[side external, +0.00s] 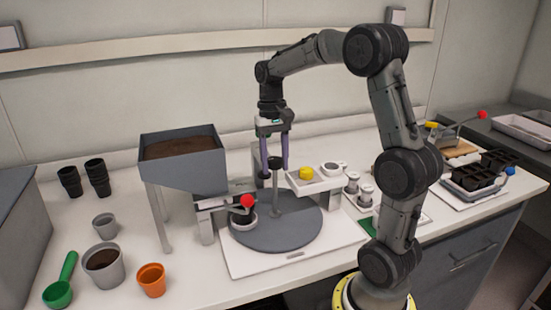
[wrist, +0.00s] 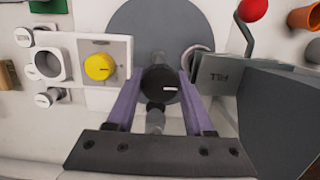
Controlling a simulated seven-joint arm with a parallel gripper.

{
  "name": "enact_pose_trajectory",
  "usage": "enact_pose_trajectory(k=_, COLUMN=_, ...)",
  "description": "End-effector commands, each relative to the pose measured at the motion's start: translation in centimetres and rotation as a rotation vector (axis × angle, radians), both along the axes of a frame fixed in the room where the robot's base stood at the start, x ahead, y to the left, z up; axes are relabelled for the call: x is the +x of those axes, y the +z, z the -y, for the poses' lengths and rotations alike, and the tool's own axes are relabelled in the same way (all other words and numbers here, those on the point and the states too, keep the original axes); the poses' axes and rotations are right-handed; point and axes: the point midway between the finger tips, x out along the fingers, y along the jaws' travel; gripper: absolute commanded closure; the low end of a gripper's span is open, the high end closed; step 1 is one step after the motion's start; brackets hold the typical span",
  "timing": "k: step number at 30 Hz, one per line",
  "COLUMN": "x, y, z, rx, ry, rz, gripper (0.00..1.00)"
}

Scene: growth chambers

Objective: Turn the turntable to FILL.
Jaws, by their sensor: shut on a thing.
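The turntable (side external: 290,238) is a round dark grey disc on a white base plate, with a post and a dark knob (wrist: 160,84) at its top. The knob carries a white pointer mark; in the wrist view this mark points right. My gripper (side external: 276,166) has purple fingers and points down over the post. It is shut on the knob, with one finger on each side of it. A pale cup (side external: 243,218) sits on the disc's left side, under the hopper's spout. In the wrist view the disc (wrist: 150,25) is partly hidden by the knob and fingers.
A soil-filled hopper (side external: 183,155) with a red-ball lever (side external: 247,200) stands close left of the gripper. A white panel with a yellow dial (side external: 306,173) stands close right. Pots, including an orange pot (side external: 152,280), and a green scoop (side external: 60,285) stand at the front left.

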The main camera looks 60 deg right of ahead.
Motion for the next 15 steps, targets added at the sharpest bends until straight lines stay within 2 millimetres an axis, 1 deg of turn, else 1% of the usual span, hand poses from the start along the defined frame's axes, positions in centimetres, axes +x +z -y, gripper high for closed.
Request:
enact_pose_trajectory(k=3, x=0.04, y=0.06, z=-0.16, rx=0.003, ry=0.002, rz=0.002, gripper=0.79)
enact_pose_trajectory(k=4, x=0.04, y=0.06, z=-0.16, rx=0.003, ry=0.003, rz=0.002, gripper=0.46)
enact_pose_trajectory(k=7, x=0.04, y=0.05, z=-0.14, rx=0.003, ry=0.004, rz=0.002, gripper=0.28)
enact_pose_trajectory(k=15, x=0.02, y=0.04, z=-0.07, rx=0.001, ry=0.005, rz=0.001, gripper=0.28)
